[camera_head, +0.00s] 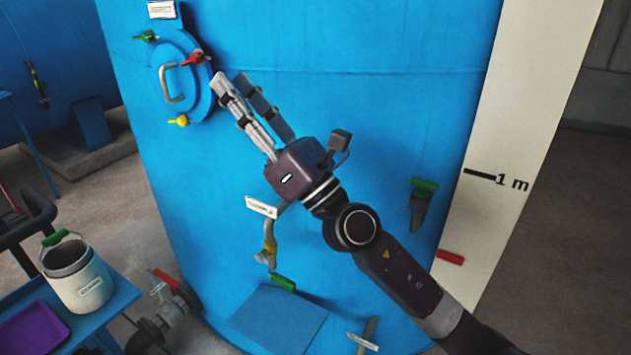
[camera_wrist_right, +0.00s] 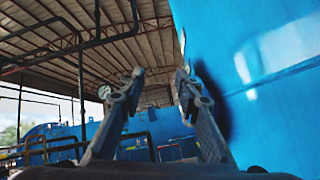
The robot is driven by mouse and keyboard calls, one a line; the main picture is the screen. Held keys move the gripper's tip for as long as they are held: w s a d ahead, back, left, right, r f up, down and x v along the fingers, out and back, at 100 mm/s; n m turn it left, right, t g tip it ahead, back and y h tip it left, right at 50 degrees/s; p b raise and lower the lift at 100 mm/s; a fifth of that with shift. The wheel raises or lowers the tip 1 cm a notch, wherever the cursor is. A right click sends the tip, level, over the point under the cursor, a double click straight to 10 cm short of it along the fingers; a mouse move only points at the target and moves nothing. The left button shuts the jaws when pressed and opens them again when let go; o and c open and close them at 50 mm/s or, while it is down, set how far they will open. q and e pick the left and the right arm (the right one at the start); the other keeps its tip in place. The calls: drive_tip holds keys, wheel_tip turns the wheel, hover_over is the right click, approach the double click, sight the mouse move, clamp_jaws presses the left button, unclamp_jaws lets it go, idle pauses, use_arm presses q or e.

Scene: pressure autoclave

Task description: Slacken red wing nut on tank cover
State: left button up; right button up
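The red wing nut (camera_head: 193,58) sits at the upper right rim of the round blue tank cover (camera_head: 188,92), which has a pale handle (camera_head: 166,84). A green wing nut (camera_head: 146,36) is at its upper left and a yellow one (camera_head: 179,121) at its lower left. My right gripper (camera_head: 230,80) is just right of the cover, its fingertips below and right of the red wing nut, apart from it. In the wrist view the right gripper (camera_wrist_right: 160,76) has a clear gap between its fingers and holds nothing. My left gripper is not in view.
The blue tank wall (camera_head: 330,50) stands close along my right arm. A white bucket (camera_head: 82,283) stands on a blue table at the lower left.

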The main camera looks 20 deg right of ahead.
drive_tip(key=d+f+m+h, duration=0.6)
drive_tip(key=f+m+h, duration=0.2)
drive_tip(key=f+m, duration=0.2)
drive_tip(key=w+d+f+m+g+h, duration=0.1)
drive_tip(key=d+f+m+h, duration=0.5)
drive_tip(key=m, duration=0.8)
wheel_tip(320, 180, down, 4)
drive_tip(key=h, duration=0.3)
drive_tip(key=shift+w+d, duration=0.3)
drive_tip(key=shift+d, duration=0.1)
